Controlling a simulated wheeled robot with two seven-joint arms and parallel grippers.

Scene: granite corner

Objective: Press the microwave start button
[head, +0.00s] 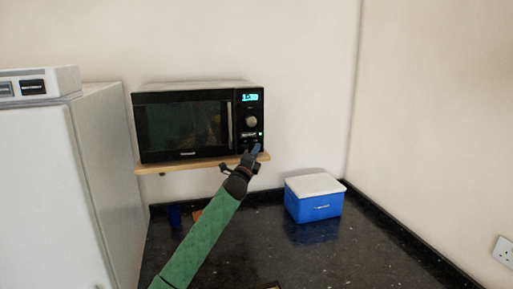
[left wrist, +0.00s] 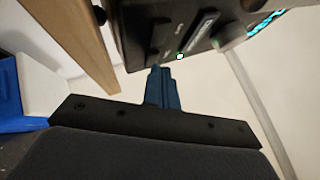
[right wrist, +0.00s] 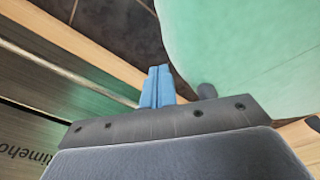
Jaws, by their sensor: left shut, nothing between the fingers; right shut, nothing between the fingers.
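The black microwave (head: 185,126) stands on a wooden wall shelf, door closed, with a lit blue display (head: 250,97) and a round knob on its right-hand panel. A small lit green-white dot shows low on the panel in the left wrist view (left wrist: 180,56); I cannot tell whether it is the start button itself. My left gripper (head: 255,149) is shut and empty, at the panel's lower right. In the left wrist view its blue fingertips (left wrist: 162,70) are just beside the dot; contact is unclear. My right gripper (right wrist: 158,72) is shut and empty, away from the microwave.
The wooden shelf (head: 150,167) juts out under the microwave, close to my left gripper. A blue box with a white lid (head: 314,205) stands on the dark counter (head: 255,250). A white fridge (head: 55,190) is at the left. The wall right of the microwave is clear.

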